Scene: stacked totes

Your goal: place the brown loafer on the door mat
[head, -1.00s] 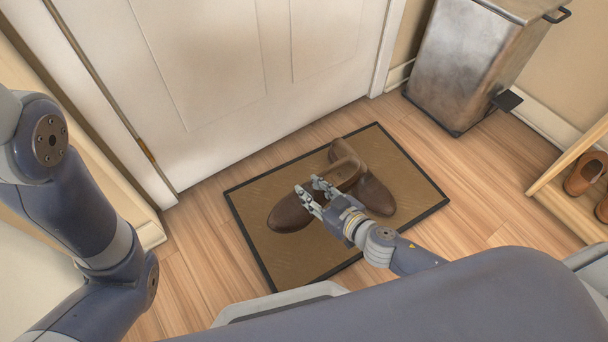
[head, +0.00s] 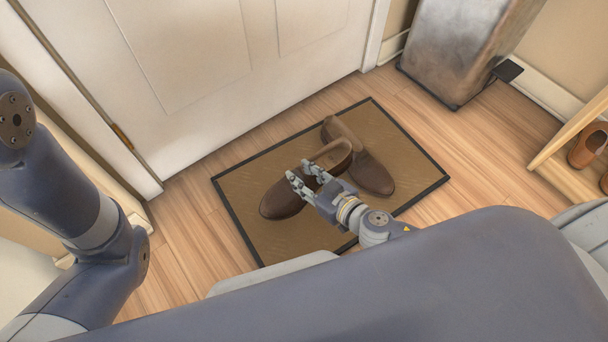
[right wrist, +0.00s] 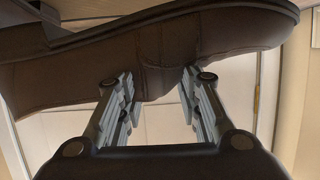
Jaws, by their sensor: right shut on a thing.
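Two brown loafers show over the door mat (head: 240,190), which is tan with a black border. My right gripper (head: 306,174) is shut on the nearer brown loafer (head: 283,200), whose toe points to the lower left. The other brown loafer (head: 370,175) is behind it, toe to the lower right. The held loafer overlaps it in view; I cannot tell whether they touch. In the right wrist view, the fingers (right wrist: 158,85) hold the held loafer's side (right wrist: 215,40). Whether its sole rests on the mat is unclear. My left gripper is out of view.
A white door (head: 210,75) stands behind the mat. A metal bin (head: 460,45) with a pedal is at the upper right. A wooden rack (head: 565,180) with brown shoes (head: 587,148) is at the right edge. Wood floor is clear around the mat.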

